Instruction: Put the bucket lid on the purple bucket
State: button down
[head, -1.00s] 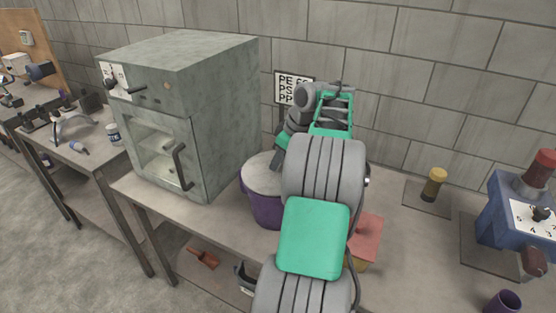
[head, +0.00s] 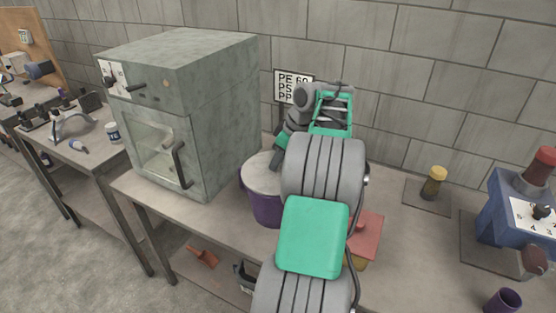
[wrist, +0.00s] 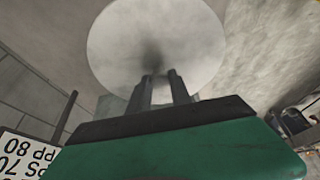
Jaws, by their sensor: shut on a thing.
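The purple bucket (head: 266,207) stands on the bench, to the right of the grey oven and partly behind my arm. The pale grey round lid (head: 260,172) lies over its mouth and looks about level. I cannot tell whether it sits fully on the rim all round. My gripper (head: 277,160) is above the lid, partly hidden by my arm. In the wrist view, the lid (wrist: 155,40) is a wide pale disc at the fingertips. My gripper (wrist: 160,82) is shut on it near its middle; the grasped part is not clear.
The grey oven (head: 185,115) stands close on the left of the bucket. A red block (head: 367,233) is right of my arm. A yellow-topped jar (head: 434,183) and a blue machine (head: 520,225) stand farther right. A sign (head: 292,87) stands by the wall behind.

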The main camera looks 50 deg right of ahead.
jog(key=shift+f, duration=0.15)
jog(key=c, duration=1.1)
grip_release()
jog(key=shift+o, duration=0.4)
jog(key=o, duration=0.4)
notch_tip(320, 180, up, 7)
jog(key=p, duration=0.7)
